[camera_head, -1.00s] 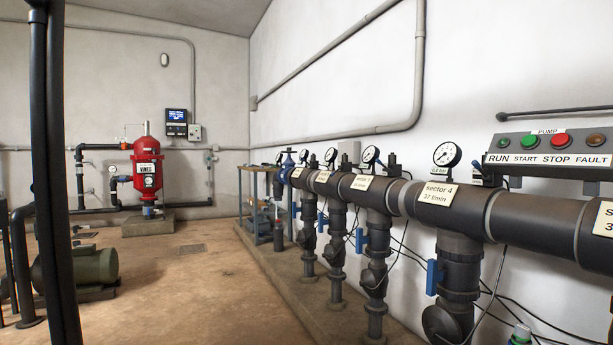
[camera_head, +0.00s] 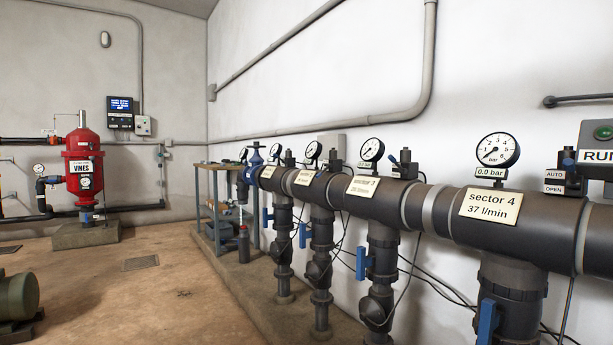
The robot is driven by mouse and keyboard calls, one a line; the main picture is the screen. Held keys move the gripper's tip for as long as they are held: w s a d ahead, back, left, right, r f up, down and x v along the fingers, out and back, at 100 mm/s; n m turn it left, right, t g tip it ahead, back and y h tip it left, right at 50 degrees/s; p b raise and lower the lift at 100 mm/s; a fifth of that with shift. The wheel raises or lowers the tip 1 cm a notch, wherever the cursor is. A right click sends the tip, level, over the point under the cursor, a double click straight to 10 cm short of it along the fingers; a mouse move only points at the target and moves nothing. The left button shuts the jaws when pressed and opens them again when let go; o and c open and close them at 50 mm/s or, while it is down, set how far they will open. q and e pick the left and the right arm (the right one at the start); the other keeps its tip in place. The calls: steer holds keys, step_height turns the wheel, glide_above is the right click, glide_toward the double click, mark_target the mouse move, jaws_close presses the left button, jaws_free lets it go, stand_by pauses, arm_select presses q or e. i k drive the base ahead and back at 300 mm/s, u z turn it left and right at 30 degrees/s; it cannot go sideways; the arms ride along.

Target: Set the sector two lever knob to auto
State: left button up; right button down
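A dark grey manifold pipe (camera_head: 387,199) runs along the right wall, with several branches hanging below it. The nearest label plate reads sector 4 (camera_head: 490,206), and the plate before it appears to read sector 3 (camera_head: 362,187). A further plate (camera_head: 304,177) is too small to read; I cannot tell for certain that it is sector two. Small black valve heads stand on the pipe; one (camera_head: 404,165) is beside the sector 3 gauge. The nearest valve head (camera_head: 567,165) has AUTO and OPEN tags. The sector two knob's setting cannot be made out. Neither gripper is in view.
Blue handles (camera_head: 362,264) stick out from the branches over a low concrete plinth (camera_head: 240,277). A bench (camera_head: 208,199) stands at the far end of the manifold. A red filter tank (camera_head: 84,165) is at the back left. The brown floor in the middle is open.

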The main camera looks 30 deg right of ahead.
mark_target(322, 172)
steer(key=z, duration=0.3)
steer(key=i, duration=0.75)
steer(key=z, duration=0.6)
